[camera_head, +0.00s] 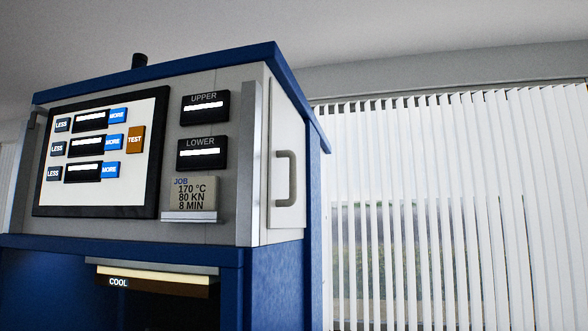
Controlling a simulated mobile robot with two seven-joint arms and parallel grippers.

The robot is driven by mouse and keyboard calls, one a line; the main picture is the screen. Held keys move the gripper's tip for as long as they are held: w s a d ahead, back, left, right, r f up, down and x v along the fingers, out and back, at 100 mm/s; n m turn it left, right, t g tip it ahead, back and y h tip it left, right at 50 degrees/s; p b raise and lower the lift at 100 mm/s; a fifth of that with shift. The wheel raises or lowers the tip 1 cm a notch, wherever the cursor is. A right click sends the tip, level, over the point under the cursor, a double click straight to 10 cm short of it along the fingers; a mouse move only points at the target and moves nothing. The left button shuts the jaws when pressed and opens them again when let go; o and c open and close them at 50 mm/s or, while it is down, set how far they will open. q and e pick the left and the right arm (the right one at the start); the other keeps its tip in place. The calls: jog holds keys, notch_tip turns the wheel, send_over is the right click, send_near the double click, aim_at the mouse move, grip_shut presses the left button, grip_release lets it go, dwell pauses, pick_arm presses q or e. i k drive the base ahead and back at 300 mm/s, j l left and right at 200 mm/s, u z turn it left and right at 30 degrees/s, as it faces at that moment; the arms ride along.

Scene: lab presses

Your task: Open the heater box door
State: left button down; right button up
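The press cabinet (237,200) stands at the left and centre of the head view, with a blue frame and pale grey panels. On its right side is a pale panel door (288,215) with a grey vertical bar handle (280,178). The door looks flush with the side, so it appears shut. I cannot tell from any label whether this is the heater box door. Neither of my grippers is in view.
The front carries a control screen (148,175) with several buttons, UPPER (204,107) and LOWER (202,153) displays, and a JOB card (195,196). Below is a dark opening (150,307) under a COOL strip (150,283). White vertical blinds (450,200) hang at the right.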

aim_at(287, 191)
jog(key=i+l+z, duration=0.35)
jog(key=i+l, duration=0.4)
